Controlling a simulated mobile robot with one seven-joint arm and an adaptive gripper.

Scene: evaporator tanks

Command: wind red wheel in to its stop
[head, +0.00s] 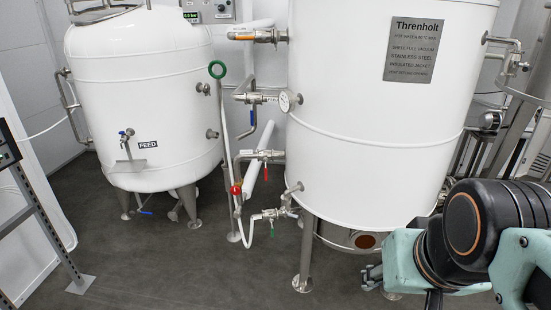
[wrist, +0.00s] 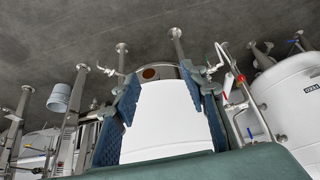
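The red wheel (head: 236,189) is small and sits low on the pipework between the two white tanks in the head view. A small red part, which may be the same wheel, shows in the wrist view (wrist: 241,78), to the right of the fingers. My gripper (wrist: 160,78) is open, with a blue-grey finger on each side and nothing between them but the view of a white tank.
The large Threnholt tank (head: 380,125) stands between my arm and the wheel's pipework. A red-handled valve (head: 264,153) and a lower valve (head: 272,215) are close by. The feed tank (head: 145,90) stands left. Floor in front is clear.

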